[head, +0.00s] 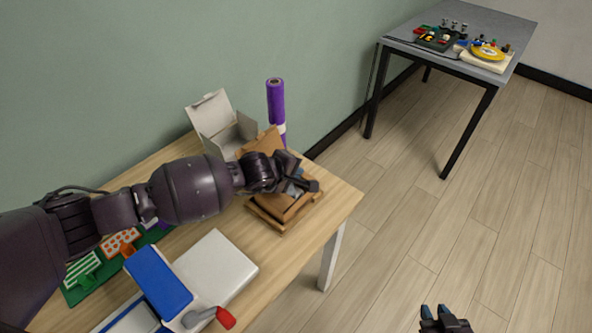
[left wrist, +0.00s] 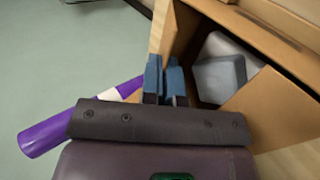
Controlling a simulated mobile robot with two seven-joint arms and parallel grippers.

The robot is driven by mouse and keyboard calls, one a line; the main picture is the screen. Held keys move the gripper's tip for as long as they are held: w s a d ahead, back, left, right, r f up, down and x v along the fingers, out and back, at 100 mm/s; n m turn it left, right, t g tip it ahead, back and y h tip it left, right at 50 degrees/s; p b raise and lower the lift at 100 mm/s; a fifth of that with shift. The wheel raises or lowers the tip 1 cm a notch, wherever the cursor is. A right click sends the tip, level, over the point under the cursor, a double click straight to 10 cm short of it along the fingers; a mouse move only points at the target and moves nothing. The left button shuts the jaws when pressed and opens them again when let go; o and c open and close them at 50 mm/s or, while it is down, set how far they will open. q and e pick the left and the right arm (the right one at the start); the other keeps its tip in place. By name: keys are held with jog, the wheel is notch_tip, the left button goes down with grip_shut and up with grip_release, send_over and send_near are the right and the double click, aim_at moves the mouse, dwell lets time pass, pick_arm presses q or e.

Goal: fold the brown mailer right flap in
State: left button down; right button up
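The brown mailer (head: 291,208) is an open cardboard box near the table's right end, partly hidden by my left arm. One flap (head: 262,141) stands up at its back. In the left wrist view the mailer's open inside shows with a grey-white item (left wrist: 222,72) in it. One brown flap (left wrist: 268,108) stands out at the right, and another brown panel (left wrist: 182,32) rises by the fingertips. My left gripper (head: 314,186) is over the mailer. Its blue fingers (left wrist: 164,75) are close together with nothing seen between them. My right gripper (head: 435,311) is low over the floor, fingertips apart and empty.
A white open box (head: 222,128) and a purple roll (head: 276,105) stand behind the mailer. A pale box (head: 218,262), a blue-topped device with a red-tipped handle (head: 158,283) and a green mat (head: 74,293) are at the near left. A grey table (head: 475,22) stands far right.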

pick_arm(q)
jog(key=shift+s+f+t, duration=0.15)
jog(key=shift+f+t, duration=0.05)
jog(key=shift+t, duration=0.1)
pick_arm(e)
jog(key=shift+f, duration=0.45)
pick_arm(q)
jog(key=shift+r, duration=0.1)
pick_arm(e)
jog(key=shift+s, duration=0.2)
pick_arm(q)
jog(key=c, duration=1.4)
grip_release()
jog(key=shift+o, duration=0.2)
pick_arm(e)
jog(key=shift+s+f, duration=0.15)
jog(key=shift+s, duration=0.15)
pick_arm(q)
jog(key=shift+a+r, duration=0.1)
pick_arm(e)
jog(key=shift+w, duration=0.15)
